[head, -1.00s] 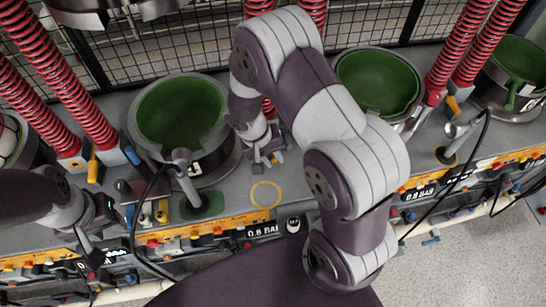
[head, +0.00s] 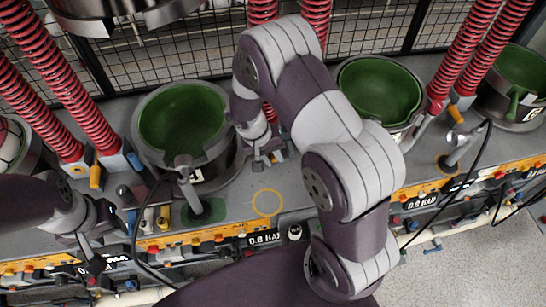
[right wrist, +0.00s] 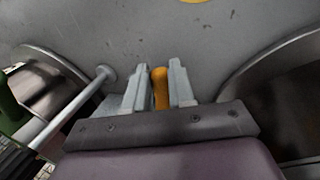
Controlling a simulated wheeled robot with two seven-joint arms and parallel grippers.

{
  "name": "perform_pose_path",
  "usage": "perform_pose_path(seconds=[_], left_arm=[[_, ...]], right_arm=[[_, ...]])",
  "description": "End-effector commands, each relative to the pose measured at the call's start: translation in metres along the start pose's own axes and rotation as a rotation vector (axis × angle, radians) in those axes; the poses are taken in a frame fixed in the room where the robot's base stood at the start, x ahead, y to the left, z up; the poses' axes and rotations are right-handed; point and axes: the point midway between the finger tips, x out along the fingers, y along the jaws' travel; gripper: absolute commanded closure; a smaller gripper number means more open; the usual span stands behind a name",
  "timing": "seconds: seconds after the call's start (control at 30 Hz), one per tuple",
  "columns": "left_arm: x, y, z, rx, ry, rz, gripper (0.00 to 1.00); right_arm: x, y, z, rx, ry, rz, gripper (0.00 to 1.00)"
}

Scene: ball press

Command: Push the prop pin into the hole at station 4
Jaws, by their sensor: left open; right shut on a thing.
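My right gripper (head: 266,157) hangs beside the right side of the left green-lined bowl (head: 183,118), close to the back of the bench. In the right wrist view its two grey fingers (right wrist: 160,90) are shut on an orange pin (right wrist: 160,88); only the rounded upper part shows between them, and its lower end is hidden. In the head view I cannot make out the pin. My left gripper (head: 97,262) is open and empty over the front edge at the left. The hole is not clearly visible, and I cannot read which station is number 4.
A second green-lined bowl (head: 380,88) stands behind my right arm, and a third (head: 520,75) is at the far right. Red springs (head: 75,100) rise beside the bowls. A yellow ring (head: 267,202) marks bare grey bench. A black cable (head: 137,240) loops at the front left.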

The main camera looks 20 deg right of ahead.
Motion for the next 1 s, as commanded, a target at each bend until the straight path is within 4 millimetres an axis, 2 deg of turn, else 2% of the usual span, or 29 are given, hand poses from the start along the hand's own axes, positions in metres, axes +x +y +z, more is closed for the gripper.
perform_pose_path(seconds=[0.77, 0.8, 0.87, 0.9, 1.0], left_arm=[[0.000, 0.000, 0.000, 0.000, 0.000, 0.000, 0.57], [0.000, 0.000, 0.000, 0.000, 0.000, 0.000, 0.57], [0.000, 0.000, 0.000, 0.000, 0.000, 0.000, 0.57], [0.000, 0.000, 0.000, 0.000, 0.000, 0.000, 0.57], [0.000, 0.000, 0.000, 0.000, 0.000, 0.000, 0.57]], right_arm=[[0.000, 0.000, -0.019, 0.001, 0.000, 0.000, 1.00], [-0.001, 0.000, -0.020, 0.001, 0.001, 0.000, 0.70], [-0.001, 0.000, -0.020, 0.001, 0.000, 0.000, 0.50], [0.000, 0.000, -0.019, 0.001, 0.000, 0.000, 0.46], [0.000, 0.000, -0.019, 0.001, 0.000, 0.000, 0.46]])
